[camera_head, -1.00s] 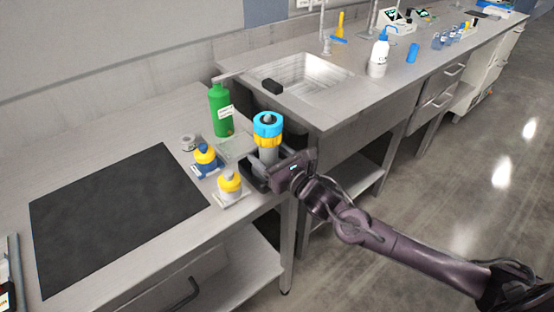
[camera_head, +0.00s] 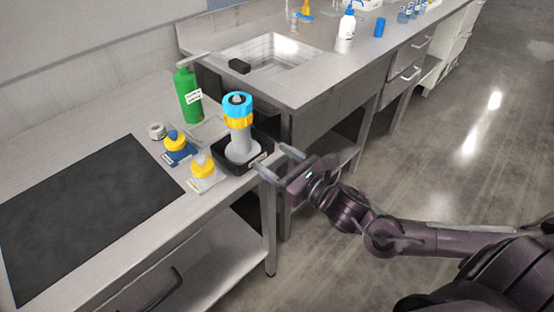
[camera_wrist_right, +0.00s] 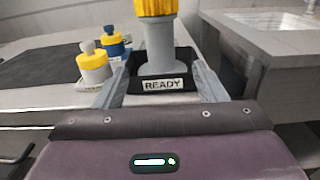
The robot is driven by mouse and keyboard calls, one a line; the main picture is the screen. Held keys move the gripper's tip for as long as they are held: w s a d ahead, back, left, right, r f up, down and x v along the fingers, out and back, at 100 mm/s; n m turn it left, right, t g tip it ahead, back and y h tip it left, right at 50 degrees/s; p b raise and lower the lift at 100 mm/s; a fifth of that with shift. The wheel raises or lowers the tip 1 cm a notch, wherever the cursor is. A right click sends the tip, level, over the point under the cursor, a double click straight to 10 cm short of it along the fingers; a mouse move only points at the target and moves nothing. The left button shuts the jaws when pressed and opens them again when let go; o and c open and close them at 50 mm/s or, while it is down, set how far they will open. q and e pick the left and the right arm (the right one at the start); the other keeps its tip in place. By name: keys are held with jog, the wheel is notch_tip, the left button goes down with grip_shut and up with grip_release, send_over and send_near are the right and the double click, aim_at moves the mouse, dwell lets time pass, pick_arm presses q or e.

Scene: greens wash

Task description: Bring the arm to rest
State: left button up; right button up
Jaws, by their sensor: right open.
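My right gripper (camera_head: 280,162) is open and empty, just off the front edge of the counter in the head view. Its two fingers also show in the right wrist view (camera_wrist_right: 160,88), apart, with the black tray beyond them. A grey cylinder with a yellow collar and a blue top (camera_head: 239,125) stands upright in the black tray (camera_head: 262,158). The tray bears a label reading "READY" (camera_wrist_right: 163,85). The gripper does not touch the cylinder. My left gripper is not in view.
A small white bottle (camera_head: 203,172) and a blue one (camera_head: 176,147), both yellow-capped, stand left of the tray. A green bottle (camera_head: 188,97) stands behind. A dark mat (camera_head: 85,215) covers the left counter. The sink (camera_head: 270,55) lies behind. Open floor (camera_head: 460,150) is at right.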

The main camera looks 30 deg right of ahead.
dwell(0.3)
jog(key=s+a+f+n+g+h, duration=0.15)
jog(key=s+f+n+g, duration=0.35)
jog(key=n, duration=0.6)
jog(key=s+f+n+g+h, duration=0.35)
jog(key=s+n, duration=0.25)
jog(key=n, duration=0.6)
jog(key=s+a+f+n+g+h, duration=0.1)
jog(key=s+f+n+g, duration=0.4)
jog(key=n, duration=0.6)
notch_tip(320, 180, down, 27)
jog(key=s+g, duration=0.1)
jog(key=s, duration=0.1)
jog(key=s+d+f, duration=0.2)
jog(key=s+f, duration=0.7)
jog(key=s, duration=0.1)
jog(key=s+d+f+g+p, duration=0.1)
jog(key=s+d+f, duration=0.1)
jog(key=s+f, duration=0.8)
jog(key=shift+s, duration=0.2)
